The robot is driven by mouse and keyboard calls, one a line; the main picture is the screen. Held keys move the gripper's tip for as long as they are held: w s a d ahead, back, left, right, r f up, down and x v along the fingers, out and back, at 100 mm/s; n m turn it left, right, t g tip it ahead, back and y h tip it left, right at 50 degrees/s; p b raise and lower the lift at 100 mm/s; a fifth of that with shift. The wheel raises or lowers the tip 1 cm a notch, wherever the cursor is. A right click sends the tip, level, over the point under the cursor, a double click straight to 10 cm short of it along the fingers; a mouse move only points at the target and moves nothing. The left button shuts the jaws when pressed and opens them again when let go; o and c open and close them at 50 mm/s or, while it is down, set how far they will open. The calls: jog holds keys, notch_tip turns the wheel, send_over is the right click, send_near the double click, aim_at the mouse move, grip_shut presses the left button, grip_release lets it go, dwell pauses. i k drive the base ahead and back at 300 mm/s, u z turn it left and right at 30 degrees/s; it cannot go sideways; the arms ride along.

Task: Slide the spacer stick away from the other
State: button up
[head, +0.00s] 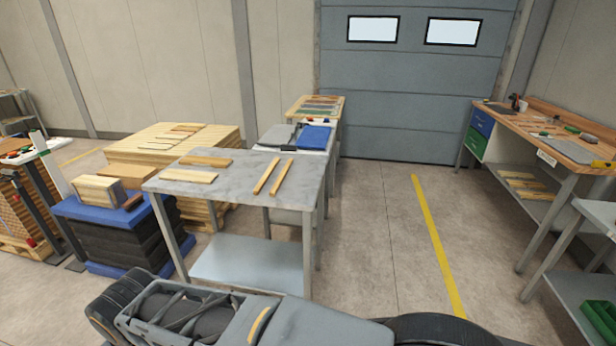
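Two thin wooden spacer sticks lie on the grey table (236,188) in the head view. The left stick (267,176) and the right stick (282,180) lie side by side, roughly parallel, with a narrow gap of tabletop between them. Both are near the table's right end. My gripper is not in view. Part of my own body fills the bottom of the picture, well short of the table.
Two flat boards, one farther (205,161) and one nearer (188,176), lie on the table's left half. A blue-topped stack (95,212) stands left of the table. A workbench (560,150) stands at right. Open floor (385,240) with a yellow line lies between.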

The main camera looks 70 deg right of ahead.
aim_at(275, 190)
jog(key=z, duration=1.65)
jog(key=i, duration=0.8)
jog(key=u, duration=0.75)
jog(key=i, duration=0.95)
jog(key=u, duration=0.1)
